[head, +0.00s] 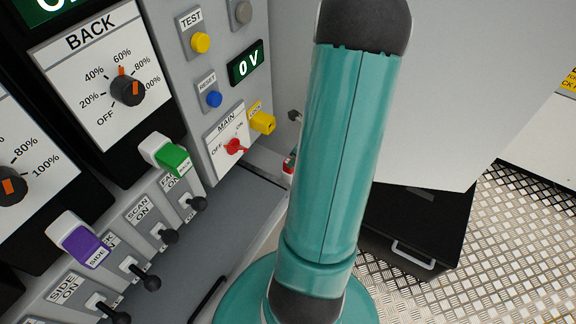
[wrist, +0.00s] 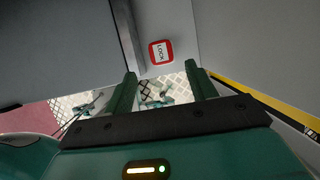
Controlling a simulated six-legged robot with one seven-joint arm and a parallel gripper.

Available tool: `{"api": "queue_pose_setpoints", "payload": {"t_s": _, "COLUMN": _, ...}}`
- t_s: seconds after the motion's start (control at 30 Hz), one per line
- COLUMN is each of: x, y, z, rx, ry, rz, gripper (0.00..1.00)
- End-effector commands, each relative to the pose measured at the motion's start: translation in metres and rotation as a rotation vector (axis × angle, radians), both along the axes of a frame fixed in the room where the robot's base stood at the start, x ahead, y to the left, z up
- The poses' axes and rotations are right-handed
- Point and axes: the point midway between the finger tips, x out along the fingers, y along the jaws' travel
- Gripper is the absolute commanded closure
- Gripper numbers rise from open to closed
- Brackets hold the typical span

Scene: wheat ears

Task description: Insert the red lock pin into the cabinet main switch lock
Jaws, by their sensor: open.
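In the wrist view, a red square piece with a white LOCK label (wrist: 161,52), which looks like the head of the red lock pin, sits against a light grey panel. My gripper (wrist: 160,72) is open and empty, and the red piece appears just beyond its fingertips, between them. I cannot tell the exact gap. In the head view, the red main switch (head: 235,146) is on the cabinet panel, with a yellow piece (head: 263,123) by the LOCK label at its upper right. A small red and white thing (head: 289,168) shows beside my arm, partly hidden. My gripper is hidden there.
The cabinet carries a yellow test button (head: 201,42), a blue reset button (head: 214,99), a back dial (head: 127,90), and green (head: 174,160) and purple (head: 86,246) pieces above toggle switches. A black box (head: 410,240) stands right of my arm on patterned metal floor.

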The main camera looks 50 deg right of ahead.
Motion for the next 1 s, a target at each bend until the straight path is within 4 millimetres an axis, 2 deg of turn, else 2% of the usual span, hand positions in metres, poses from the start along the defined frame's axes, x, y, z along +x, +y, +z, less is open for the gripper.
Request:
{"api": "queue_pose_setpoints", "payload": {"t_s": 0.1, "x": 0.007, "y": 0.001, "z": -0.017, "rx": 0.003, "ry": 0.0, "rz": 0.002, "gripper": 0.44}}
{"api": "queue_pose_setpoints", "payload": {"t_s": 0.37, "x": 0.016, "y": 0.001, "z": -0.032, "rx": 0.001, "ry": 0.0, "rz": 0.004, "gripper": 0.44}}
{"api": "queue_pose_setpoints", "payload": {"t_s": 0.7, "x": 0.036, "y": 0.0, "z": -0.07, "rx": 0.002, "ry": -0.001, "rz": 0.004, "gripper": 0.44}}
{"api": "queue_pose_setpoints", "payload": {"t_s": 1.0, "x": 0.037, "y": 0.0, "z": -0.073, "rx": -0.001, "ry": 0.0, "rz": 0.005, "gripper": 0.46}}
